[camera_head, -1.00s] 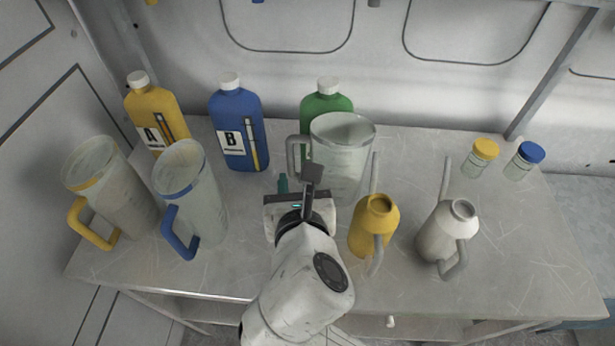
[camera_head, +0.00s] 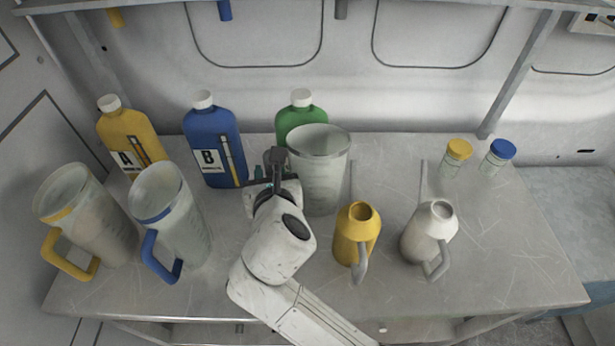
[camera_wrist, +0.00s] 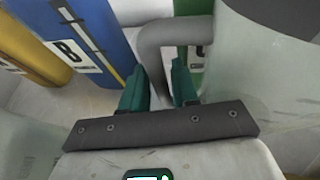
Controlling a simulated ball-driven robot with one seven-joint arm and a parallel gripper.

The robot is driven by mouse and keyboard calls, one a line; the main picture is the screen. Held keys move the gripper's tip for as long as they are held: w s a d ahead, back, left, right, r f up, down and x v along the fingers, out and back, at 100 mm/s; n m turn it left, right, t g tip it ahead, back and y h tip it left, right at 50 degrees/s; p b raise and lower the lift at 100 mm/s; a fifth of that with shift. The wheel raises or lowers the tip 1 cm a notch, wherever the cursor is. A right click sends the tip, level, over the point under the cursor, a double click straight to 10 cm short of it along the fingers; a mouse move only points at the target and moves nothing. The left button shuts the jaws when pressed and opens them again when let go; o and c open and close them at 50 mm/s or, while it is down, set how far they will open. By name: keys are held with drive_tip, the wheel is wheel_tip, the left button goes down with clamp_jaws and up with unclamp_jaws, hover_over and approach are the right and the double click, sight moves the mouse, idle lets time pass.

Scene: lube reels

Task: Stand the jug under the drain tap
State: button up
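The clear jug with a grey rim and grey handle (camera_head: 325,185) stands upright on the table in front of the green bottle. Its handle (camera_wrist: 152,45) shows in the wrist view. In the head view my gripper (camera_head: 268,172) is left of the jug and hides the handle. A jug with a yellow handle (camera_head: 100,225) and one with a blue handle (camera_head: 180,220) stand at the left.
Yellow (camera_head: 115,17), blue (camera_head: 224,10) and grey (camera_head: 341,9) fittings hang from the shelf above. Bottle A (camera_head: 130,140), bottle B (camera_head: 212,145) and a green bottle (camera_head: 300,112) stand behind. Yellow (camera_head: 357,235) and white (camera_head: 430,235) oil cans stand right. The right front is clear.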

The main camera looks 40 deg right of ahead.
clamp_jaws()
idle(0.5)
